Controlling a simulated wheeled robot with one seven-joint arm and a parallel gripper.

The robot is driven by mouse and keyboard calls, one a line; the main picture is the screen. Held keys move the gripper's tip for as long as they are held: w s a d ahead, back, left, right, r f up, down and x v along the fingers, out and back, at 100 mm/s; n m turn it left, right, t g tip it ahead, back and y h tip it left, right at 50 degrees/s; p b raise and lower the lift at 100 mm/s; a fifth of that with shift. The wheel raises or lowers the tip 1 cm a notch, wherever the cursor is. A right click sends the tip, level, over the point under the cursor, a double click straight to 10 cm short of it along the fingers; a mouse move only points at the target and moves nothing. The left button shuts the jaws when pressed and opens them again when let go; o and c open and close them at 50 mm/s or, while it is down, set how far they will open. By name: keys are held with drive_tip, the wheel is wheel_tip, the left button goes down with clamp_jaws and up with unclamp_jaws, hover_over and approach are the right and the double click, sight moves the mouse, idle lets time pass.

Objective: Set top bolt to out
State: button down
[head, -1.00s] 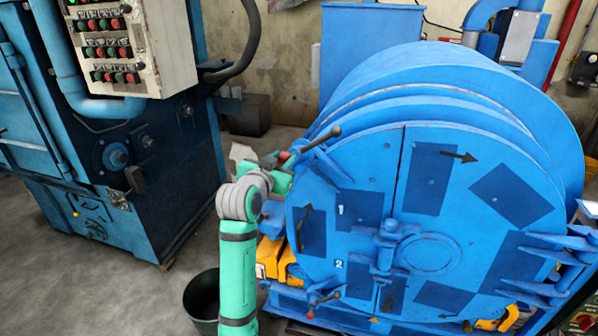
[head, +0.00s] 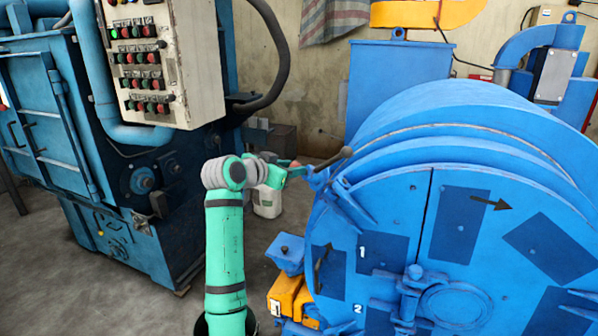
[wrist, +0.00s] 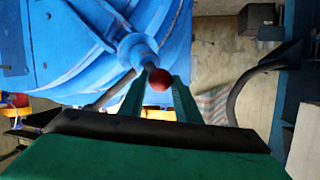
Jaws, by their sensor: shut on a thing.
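The top bolt (head: 329,165) is a lever at the upper left edge of the blue drum door (head: 393,220). Its dark knobbed end points right and up, and a red knob is at its left end. My gripper (head: 292,171) reaches in from the left and is at the red-knob end. In the wrist view, the red knob (wrist: 160,80) shows between the tips of my gripper's two green fingers (wrist: 154,90), in front of the blue hub (wrist: 137,48). My gripper is shut on the bolt's handle. The exact contact is partly hidden.
A blue machine (head: 135,190) with a button panel (head: 160,60) stands at the left. Yellow blocks (head: 290,300) sit below the door's left edge. Open floor lies between the machine and drum.

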drive_tip(key=shift+w+a, duration=0.1)
drive_tip(key=shift+a, duration=0.2)
drive_tip(key=c, duration=1.4)
unclamp_jaws()
drive_tip(key=shift+w, duration=0.1)
drive_tip(key=shift+o, duration=0.2)
drive_tip(key=v, duration=1)
drive_tip(key=shift+s, duration=0.45)
drive_tip(key=shift+d, duration=0.1)
